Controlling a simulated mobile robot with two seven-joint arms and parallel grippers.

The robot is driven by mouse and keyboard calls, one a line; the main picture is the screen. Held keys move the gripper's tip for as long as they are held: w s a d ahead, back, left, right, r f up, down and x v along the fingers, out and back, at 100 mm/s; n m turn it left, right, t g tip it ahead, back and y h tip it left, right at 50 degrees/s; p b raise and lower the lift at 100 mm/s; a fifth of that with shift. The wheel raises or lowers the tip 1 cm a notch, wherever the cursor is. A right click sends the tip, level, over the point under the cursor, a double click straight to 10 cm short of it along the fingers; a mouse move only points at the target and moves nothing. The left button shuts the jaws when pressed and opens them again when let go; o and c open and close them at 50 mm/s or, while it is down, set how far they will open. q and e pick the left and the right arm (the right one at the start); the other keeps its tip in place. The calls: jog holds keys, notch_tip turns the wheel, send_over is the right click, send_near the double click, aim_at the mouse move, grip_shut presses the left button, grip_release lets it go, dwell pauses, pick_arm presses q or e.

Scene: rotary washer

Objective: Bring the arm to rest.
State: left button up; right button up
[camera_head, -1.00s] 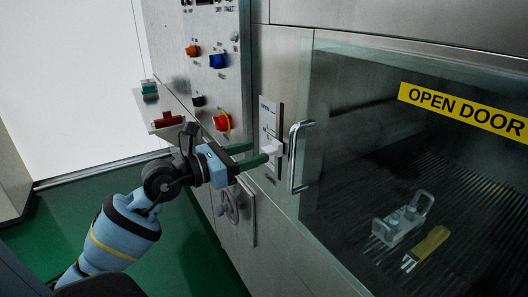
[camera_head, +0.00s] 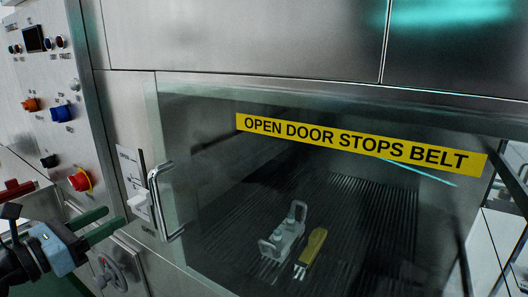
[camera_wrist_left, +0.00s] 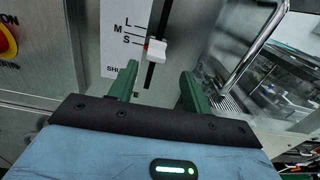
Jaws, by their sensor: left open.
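My left gripper (camera_head: 113,222) is at the lower left of the head view, its green fingers pointing at the washer front. It is open and empty. In the left wrist view its two fingers (camera_wrist_left: 160,72) stand apart, with a white slider knob (camera_wrist_left: 156,50) just beyond the gap. The knob (camera_head: 139,204) sits on a vertical slot plate marked L, M and S, beside the door handle (camera_head: 160,203). The fingertips look close to the knob; I cannot tell whether they touch it. My right gripper is not in view.
The glass door (camera_head: 330,200) carries a yellow label (camera_head: 360,143). Behind it a grey metal part (camera_head: 285,232) and a yellow tool (camera_head: 313,247) lie on the ribbed belt. A red knob (camera_head: 79,181), a blue knob (camera_head: 61,113) and a handwheel (camera_head: 112,272) are near my left arm.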

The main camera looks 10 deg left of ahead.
pick_arm(q)
jog(key=s+d+f+n+y+p, duration=0.1)
jog(key=s+d+f+n+p, duration=0.1)
jog(key=s+f+n, duration=0.4)
jog(key=s+d+f+n+t+y+p, duration=0.1)
jog(key=d+f+n+y, duration=0.1)
jog(key=f+n, duration=0.7)
jog(key=s+d+f+n+y+p, duration=0.15)
jog(key=s+f+n, duration=0.3)
jog(key=n, duration=0.55)
jog(key=s+d+f+n+g+p, duration=0.1)
jog(key=s+d+f+n+g, duration=0.3)
jog(key=s+f, duration=0.5)
jog(key=s+d+f+n+g+p, duration=0.1)
jog(key=s+d+f+n+g, duration=0.3)
jog(key=s+d+f+n, duration=0.3)
jog(key=s+f+n, duration=0.2)
jog(key=s, duration=0.2)
jog(key=shift+s+d+g+p, duration=0.25)
jog(key=shift+s+g+p, duration=0.05)
jog(key=shift+g+p, duration=0.1)
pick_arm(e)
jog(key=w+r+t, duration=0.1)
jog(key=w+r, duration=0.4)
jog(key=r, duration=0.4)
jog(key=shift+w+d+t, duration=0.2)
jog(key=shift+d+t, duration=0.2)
